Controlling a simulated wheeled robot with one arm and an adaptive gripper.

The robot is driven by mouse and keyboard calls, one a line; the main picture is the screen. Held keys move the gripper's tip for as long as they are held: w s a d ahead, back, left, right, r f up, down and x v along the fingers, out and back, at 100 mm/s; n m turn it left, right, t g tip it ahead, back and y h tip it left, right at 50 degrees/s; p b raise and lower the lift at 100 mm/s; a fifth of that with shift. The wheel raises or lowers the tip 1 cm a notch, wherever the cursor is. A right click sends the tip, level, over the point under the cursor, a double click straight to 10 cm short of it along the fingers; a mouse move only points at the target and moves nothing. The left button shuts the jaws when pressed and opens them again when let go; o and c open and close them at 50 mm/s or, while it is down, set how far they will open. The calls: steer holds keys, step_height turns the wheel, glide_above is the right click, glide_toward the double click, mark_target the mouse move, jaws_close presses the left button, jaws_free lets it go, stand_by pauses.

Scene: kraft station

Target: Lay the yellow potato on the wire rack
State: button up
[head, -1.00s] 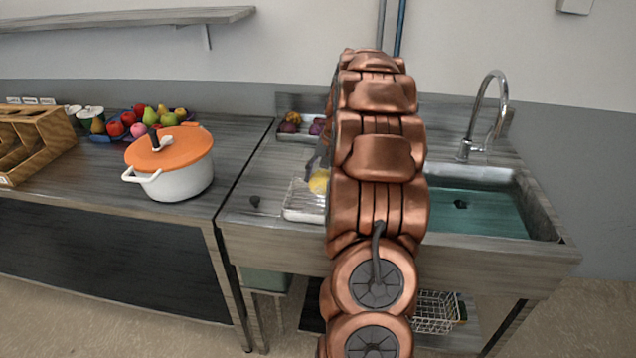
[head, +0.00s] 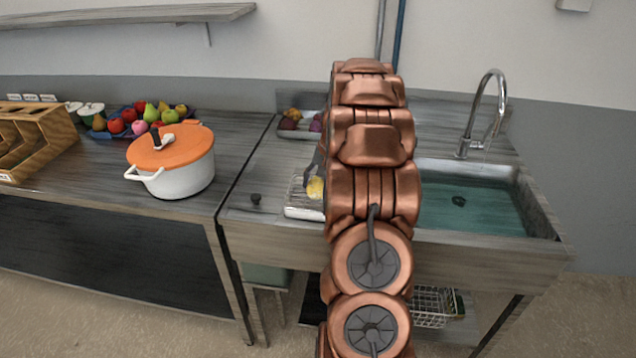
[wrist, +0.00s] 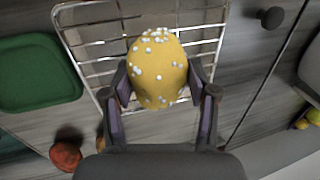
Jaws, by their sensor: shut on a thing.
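The yellow potato (wrist: 157,72), dotted with small white spots, is between the fingers of my gripper (wrist: 160,95) in the wrist view. My gripper is shut on it from both sides. The wire rack (wrist: 88,28) lies behind the potato in the wrist view, and the potato covers part of it. In the head view the potato (head: 315,188) shows at the left edge of my arm, over the rack (head: 303,212). My arm hides most of the gripper and the rack's right part there. I cannot tell whether the potato touches the rack.
A tray with several vegetables (head: 297,124) stands behind the rack. A white pot with an orange lid (head: 180,170) stands on the left counter. A water-filled sink (head: 470,205) is at right. A small dark knob (head: 256,198) sits left of the rack.

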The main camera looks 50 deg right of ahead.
steer(key=shift+f, duration=0.2)
steer(key=o, duration=1.2)
steer(key=shift+o, duration=0.2)
steer(key=shift+r, duration=0.15)
steer(key=shift+d+r, duration=0.15)
steer(key=shift+r, duration=0.35)
steer(key=b+v, duration=0.3)
steer(key=v, duration=0.8)
steer(key=shift+s, duration=0.1)
